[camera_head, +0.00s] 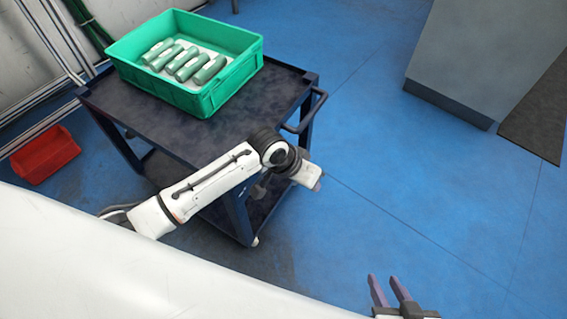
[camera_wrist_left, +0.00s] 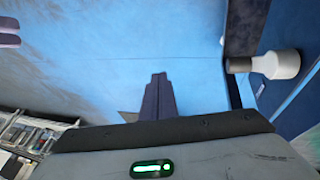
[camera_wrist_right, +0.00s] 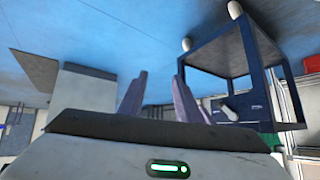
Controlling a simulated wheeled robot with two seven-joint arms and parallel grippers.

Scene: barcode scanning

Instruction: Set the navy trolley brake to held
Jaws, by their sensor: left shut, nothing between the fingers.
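The navy trolley (camera_head: 135,112) stands left of centre in the head view. Its legs and pale feet show upside down in the right wrist view (camera_wrist_right: 240,45). My left gripper (camera_head: 317,184) is at the trolley's front right, low by its corner. It is shut and empty in the left wrist view (camera_wrist_left: 158,78). My right gripper (camera_head: 390,279) is open and empty above the floor.
A green crate (camera_head: 252,72) with several green cylinders stands on the trolley top. A red bin (camera_head: 45,155) is on the floor at left. A grey cabinet (camera_head: 480,55) and dark mat (camera_head: 540,115) are at upper right. The blue floor between is clear.

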